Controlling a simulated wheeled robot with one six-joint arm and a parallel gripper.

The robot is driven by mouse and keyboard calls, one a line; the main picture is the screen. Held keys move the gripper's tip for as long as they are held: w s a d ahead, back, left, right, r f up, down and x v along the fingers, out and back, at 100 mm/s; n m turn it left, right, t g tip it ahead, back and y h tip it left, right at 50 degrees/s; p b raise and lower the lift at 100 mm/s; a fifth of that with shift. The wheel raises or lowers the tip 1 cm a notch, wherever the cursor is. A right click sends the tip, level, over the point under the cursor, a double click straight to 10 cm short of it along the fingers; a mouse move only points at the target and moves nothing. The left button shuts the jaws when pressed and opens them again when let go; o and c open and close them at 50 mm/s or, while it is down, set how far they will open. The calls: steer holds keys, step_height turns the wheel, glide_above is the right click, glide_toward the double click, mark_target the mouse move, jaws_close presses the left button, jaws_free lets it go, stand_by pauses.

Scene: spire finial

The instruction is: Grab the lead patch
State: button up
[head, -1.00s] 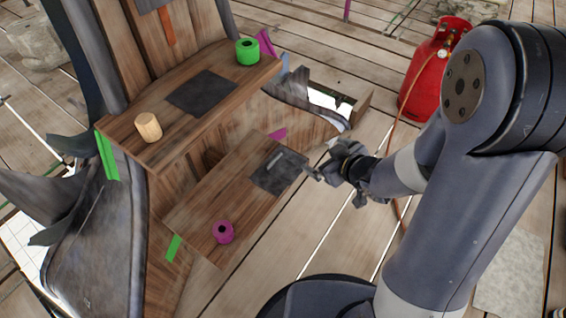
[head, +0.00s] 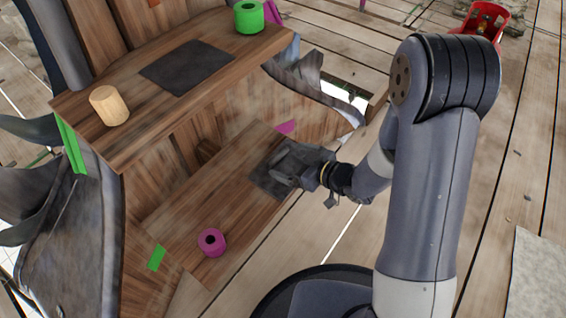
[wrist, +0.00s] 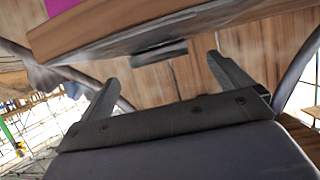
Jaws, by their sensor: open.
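A dark grey square sheet (head: 262,183), which looks like the lead patch, lies on the lower wooden shelf, partly hidden by my gripper (head: 286,166). In the wrist view the grey sheet (wrist: 105,45) shows nearly edge-on, with a raised dark bar (wrist: 158,54) on it. My gripper (wrist: 161,72) is open; its two fingers stand on either side of the bar, apart from it, with nothing between them. A second dark square (head: 187,67) lies flat on the upper shelf, with no bar visible.
The upper shelf (head: 120,145) holds a wooden cylinder (head: 109,106) and a green ring (head: 249,17). A magenta ring (head: 212,242) stands on the lower shelf (head: 185,212). Bent grey metal (head: 315,85) juts out behind my gripper.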

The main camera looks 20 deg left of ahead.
mark_target(279, 156)
steer(key=b+x, duration=0.2)
steer(key=x, duration=0.3)
steer(key=shift+f, duration=0.15)
steer(key=shift+w+a, duration=0.15)
steer(key=shift+a, duration=0.15)
steer(key=c, duration=1.2)
